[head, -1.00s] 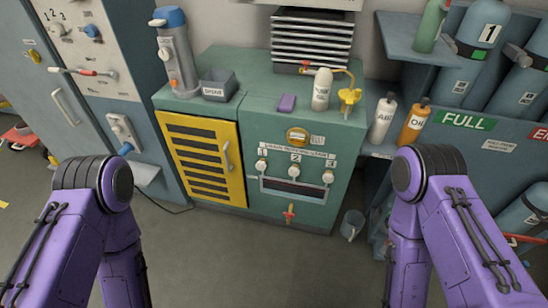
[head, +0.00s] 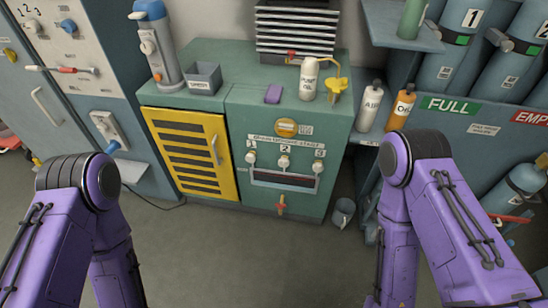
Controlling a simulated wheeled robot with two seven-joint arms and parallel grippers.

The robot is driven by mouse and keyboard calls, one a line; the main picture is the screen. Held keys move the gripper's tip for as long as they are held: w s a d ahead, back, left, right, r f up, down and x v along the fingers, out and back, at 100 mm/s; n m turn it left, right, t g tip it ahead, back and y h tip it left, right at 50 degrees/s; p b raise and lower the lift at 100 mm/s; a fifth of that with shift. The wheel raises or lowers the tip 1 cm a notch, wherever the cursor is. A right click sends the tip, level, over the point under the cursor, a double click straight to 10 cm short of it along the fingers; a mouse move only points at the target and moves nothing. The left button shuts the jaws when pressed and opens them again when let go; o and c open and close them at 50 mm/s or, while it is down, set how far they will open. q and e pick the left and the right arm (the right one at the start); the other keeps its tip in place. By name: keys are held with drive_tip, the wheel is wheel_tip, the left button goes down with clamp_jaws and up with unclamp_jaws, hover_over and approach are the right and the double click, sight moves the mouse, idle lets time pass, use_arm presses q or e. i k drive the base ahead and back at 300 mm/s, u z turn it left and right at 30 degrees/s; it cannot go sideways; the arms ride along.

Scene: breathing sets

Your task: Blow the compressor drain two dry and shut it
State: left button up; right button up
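The compressor is a teal cabinet (head: 240,120) with a yellow louvred door (head: 188,152) at its left. Its front carries three white knobs under the numbers 1, 2 and 3. Knob two (head: 284,161) is the middle one, between knob one (head: 251,159) and knob three (head: 318,167). A dark slot (head: 284,181) lies below them. A small red-orange handle (head: 281,204) sits low on the front. I cannot tell whether any drain is open. Both my purple arms show at the sides, apart from the cabinet; neither gripper is in view.
A grey bucket (head: 343,212) stands on the floor right of the cabinet. On top are a dark tray (head: 202,78), a purple block (head: 273,94), a white bottle (head: 308,80) and a yellow funnel-like piece (head: 336,88). Gas cylinders (head: 458,45) stand right. The floor in front is clear.

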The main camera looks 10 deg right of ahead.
sight(283, 162)
drive_tip(key=z, duration=0.55)
drive_tip(key=k, duration=0.65)
drive_tip(key=z, duration=0.7)
drive_tip(key=i, duration=1)
drive_tip(key=u, duration=0.75)
